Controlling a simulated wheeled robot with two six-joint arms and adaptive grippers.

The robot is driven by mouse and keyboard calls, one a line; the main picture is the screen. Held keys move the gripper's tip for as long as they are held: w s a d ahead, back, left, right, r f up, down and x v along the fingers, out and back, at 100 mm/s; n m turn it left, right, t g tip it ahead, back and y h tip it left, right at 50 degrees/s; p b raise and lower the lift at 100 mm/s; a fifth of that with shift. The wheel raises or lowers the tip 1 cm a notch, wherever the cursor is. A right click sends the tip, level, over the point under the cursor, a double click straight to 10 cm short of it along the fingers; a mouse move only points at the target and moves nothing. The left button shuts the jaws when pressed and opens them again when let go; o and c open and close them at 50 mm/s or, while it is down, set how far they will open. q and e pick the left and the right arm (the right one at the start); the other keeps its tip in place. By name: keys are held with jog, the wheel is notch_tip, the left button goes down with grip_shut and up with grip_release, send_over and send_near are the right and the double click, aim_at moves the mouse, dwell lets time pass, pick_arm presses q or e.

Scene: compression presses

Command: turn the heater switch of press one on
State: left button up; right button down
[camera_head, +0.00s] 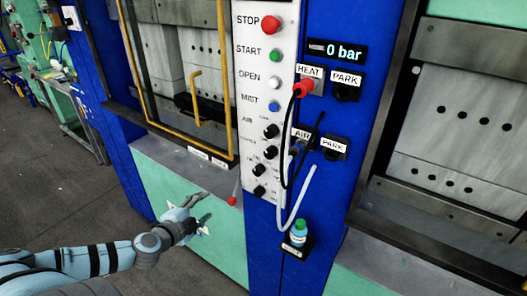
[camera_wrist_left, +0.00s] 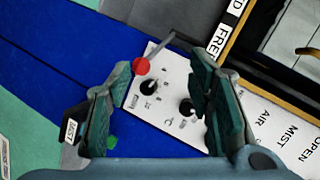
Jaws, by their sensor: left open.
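The white control panel (camera_head: 262,60) of the press stands on a blue column, with several black knobs on its lower part. The lowest knob (camera_head: 259,191) and another knob (camera_head: 270,152) show there. Their labels are too small to read, so I cannot tell which is the heater switch. In the left wrist view two knobs, a nearer one (camera_wrist_left: 148,87) and a farther one (camera_wrist_left: 186,107), appear between the fingers. My left gripper (camera_head: 200,215) is open and empty, below and left of the panel, apart from it; its fingers (camera_wrist_left: 160,65) also show in the wrist view. My right gripper is out of view.
A red-ball lever (camera_head: 232,201) sticks out beside the panel's lower end. Right of the panel, hoses hang from the red HEAT plug (camera_head: 304,88) and the AIR socket. A green-capped bottle (camera_head: 298,235) stands on a small black holder. Yellow-framed guard (camera_head: 197,95) is at left.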

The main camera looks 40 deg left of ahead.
aim_at(268, 156)
pick_arm(q)
jog(key=w+d+r+n+t+h, duration=0.2)
jog(key=w+d+r+t+h, duration=0.15)
jog(key=d+r, duration=1)
jog(key=shift+t+y, duration=0.25)
jog(key=shift+t, duration=0.2)
jog(key=w+b, duration=0.2)
jog(key=w, duration=0.2)
jog(key=w+a+b, duration=0.1)
jog(key=w+b, duration=0.1)
jog(key=w, duration=0.2)
jog(key=w+a+b, duration=0.1)
jog(key=w+b, duration=0.1)
jog(key=w, duration=0.2)
jog(key=shift+w+a+r, duration=0.1)
jog(key=shift+w+r, duration=0.05)
jog(key=shift+w, duration=0.5)
jog(key=shift+s, duration=0.1)
grip_shut()
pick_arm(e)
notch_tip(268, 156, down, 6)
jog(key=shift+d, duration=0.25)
